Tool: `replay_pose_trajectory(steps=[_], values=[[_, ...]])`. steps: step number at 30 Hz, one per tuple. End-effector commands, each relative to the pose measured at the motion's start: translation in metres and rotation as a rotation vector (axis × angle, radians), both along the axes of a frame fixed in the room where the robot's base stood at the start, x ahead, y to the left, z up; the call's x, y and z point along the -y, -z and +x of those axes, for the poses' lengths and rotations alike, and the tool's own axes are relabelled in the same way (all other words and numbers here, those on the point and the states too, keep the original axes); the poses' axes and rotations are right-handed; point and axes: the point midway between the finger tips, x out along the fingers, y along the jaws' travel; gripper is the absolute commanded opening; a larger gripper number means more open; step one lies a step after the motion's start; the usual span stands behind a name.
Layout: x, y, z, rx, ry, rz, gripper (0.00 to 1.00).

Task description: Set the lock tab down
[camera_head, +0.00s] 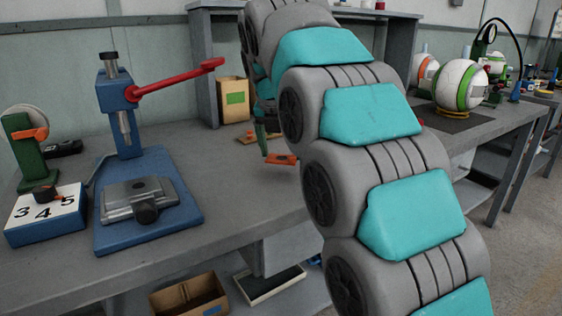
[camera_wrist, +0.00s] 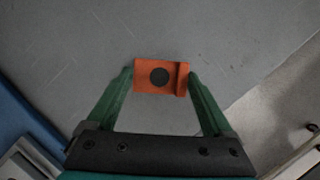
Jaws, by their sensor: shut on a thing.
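The lock tab (camera_wrist: 146,70) is a small orange plate with a dark round spot. It is between the two green fingers of my gripper (camera_wrist: 161,78) in the wrist view, and the fingers are shut on it. In the head view the orange tab (camera_head: 282,159) shows at the tip of my gripper (camera_head: 265,150), over the grey bench (camera_head: 240,185). My arm hides most of the gripper there. I cannot tell whether the tab touches the bench top or hangs just above it.
A blue press (camera_head: 118,105) with a red lever stands left, holding a grey plate (camera_head: 125,195) on its base. A numbered block (camera_head: 45,215) is further left. A cardboard bin (camera_head: 233,98) stands behind. Bare bench lies between press and gripper; the bench's front edge is near.

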Motion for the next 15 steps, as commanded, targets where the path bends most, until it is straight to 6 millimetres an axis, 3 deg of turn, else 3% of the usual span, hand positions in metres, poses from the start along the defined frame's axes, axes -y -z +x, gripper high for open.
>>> replay_pose_trajectory(steps=[5, 15], values=[[-0.001, 0.004, 0.001, -0.002, -0.001, -0.001, 0.34], [-0.001, 0.036, 0.001, -0.007, -0.001, -0.002, 0.34]])
